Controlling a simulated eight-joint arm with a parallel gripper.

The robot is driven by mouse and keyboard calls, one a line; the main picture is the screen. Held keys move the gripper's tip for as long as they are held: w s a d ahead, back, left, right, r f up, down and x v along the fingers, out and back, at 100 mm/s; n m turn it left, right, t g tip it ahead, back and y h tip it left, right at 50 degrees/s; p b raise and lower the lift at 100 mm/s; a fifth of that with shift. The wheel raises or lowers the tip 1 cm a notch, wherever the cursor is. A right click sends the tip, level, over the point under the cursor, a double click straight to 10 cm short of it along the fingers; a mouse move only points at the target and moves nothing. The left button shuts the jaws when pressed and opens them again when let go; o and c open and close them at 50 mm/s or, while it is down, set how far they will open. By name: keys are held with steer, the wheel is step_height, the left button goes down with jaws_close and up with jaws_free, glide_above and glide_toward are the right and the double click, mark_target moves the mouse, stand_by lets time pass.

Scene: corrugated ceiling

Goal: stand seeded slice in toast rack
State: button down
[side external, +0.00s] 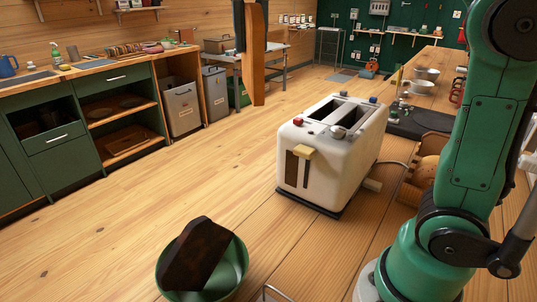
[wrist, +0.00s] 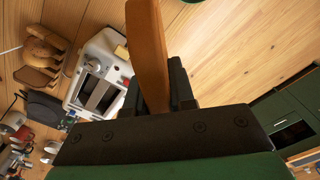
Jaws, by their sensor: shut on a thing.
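A brown bread slice (side external: 256,75), seen nearly edge-on, hangs upright from my gripper (side external: 252,30) at the top of the side view. In the wrist view the slice (wrist: 148,50) is clamped between the dark fingers of my gripper (wrist: 156,88). I cannot make out seeds on it. The slice is high in the air, apart from everything below. A thin wire piece (side external: 275,292) shows at the bottom edge of the side view. It may be part of the toast rack, but most of it is out of frame.
A white toaster (side external: 325,150) with two slots stands on the wooden surface. A green bowl (side external: 238,268) holds a very dark slice (side external: 198,255). A wooden holder with bread (wrist: 38,76) is beside the toaster. Bare wood lies between the bowl and toaster.

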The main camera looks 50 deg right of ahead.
steer(key=s+a+f+n, duration=0.1)
steer(key=s+a+n, duration=0.8)
steer(key=s+a, duration=0.55)
steer(key=shift+m, duration=0.3)
steer(key=shift+w+f, duration=0.2)
steer(key=shift+f, duration=4.3)
steer(key=shift+w+f, duration=0.2)
steer(key=shift+f, duration=4.3)
steer(key=shift+w+f, duration=0.2)
steer(key=shift+f, duration=4.3)
steer(key=c, duration=0.7)
jaws_free()
steer(key=shift+o, duration=0.2)
steer(key=shift+r, duration=0.1)
